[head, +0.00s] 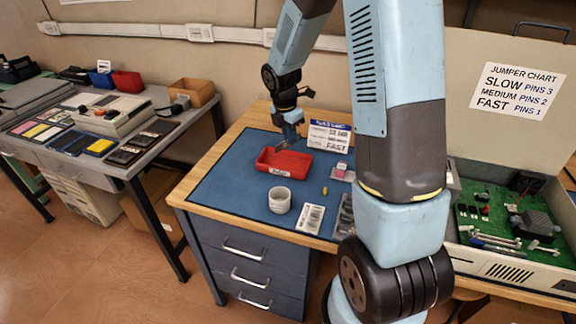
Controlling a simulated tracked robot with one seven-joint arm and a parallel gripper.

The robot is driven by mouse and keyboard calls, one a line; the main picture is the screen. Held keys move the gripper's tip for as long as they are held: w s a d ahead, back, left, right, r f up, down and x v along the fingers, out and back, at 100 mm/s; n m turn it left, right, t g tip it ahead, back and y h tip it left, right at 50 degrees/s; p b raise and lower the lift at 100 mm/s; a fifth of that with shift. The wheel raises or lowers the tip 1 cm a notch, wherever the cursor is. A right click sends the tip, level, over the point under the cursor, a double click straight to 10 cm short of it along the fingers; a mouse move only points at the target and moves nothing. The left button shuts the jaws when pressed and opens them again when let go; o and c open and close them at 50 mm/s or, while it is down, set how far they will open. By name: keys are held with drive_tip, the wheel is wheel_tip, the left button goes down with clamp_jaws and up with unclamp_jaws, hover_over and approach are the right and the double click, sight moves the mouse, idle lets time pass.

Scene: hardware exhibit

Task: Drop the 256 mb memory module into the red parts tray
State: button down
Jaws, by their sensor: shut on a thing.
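The red parts tray (268,158) lies on the blue mat of the wooden-topped bench, with a small label on its front. My gripper (285,146) points down over the back of this tray. It is shut on a small, thin, greyish piece that looks like the memory module. The piece is at or just above the tray's inside; its 256 mb marking is too small to read. I cannot tell whether it touches the tray floor.
A white cup (280,201), a yellow piece (325,190), a white card (311,219) and a sign (330,135) stand around the tray. An open case (500,262) with a green board is at right. Another red bin (128,82) is on the left desk.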

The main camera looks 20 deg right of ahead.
drive_tip(key=c, duration=1.2)
unclamp_jaws()
drive_tip(key=shift+s+a+r, duration=0.15)
drive_tip(key=shift+a+r, duration=0.15)
drive_tip(key=shift+r, duration=1.95)
drive_tip(key=shift+s+a+r, duration=0.1)
drive_tip(key=shift+a+r, duration=0.25)
drive_tip(key=shift+r, duration=1.9)
drive_tip(key=shift+s+a+r, duration=0.15)
drive_tip(key=shift+a+r, duration=0.15)
drive_tip(key=shift+r, duration=1.95)
drive_tip(key=s+r+m+t, duration=0.1)
drive_tip(key=s+r+m, duration=0.3)
drive_tip(key=s+m, duration=0.3)
drive_tip(key=s+d+r+m+t+y, duration=0.1)
drive_tip(key=s+r+m, duration=0.3)
drive_tip(key=s+m, duration=0.4)
drive_tip(key=s+d+r+m+t, duration=0.1)
drive_tip(key=s+r+m, duration=0.3)
drive_tip(key=s+m, duration=0.4)
drive_tip(key=shift+s+t+y, duration=0.3)
drive_tip(key=shift+s+t, duration=0.6)
drive_tip(key=shift+s, duration=1.35)
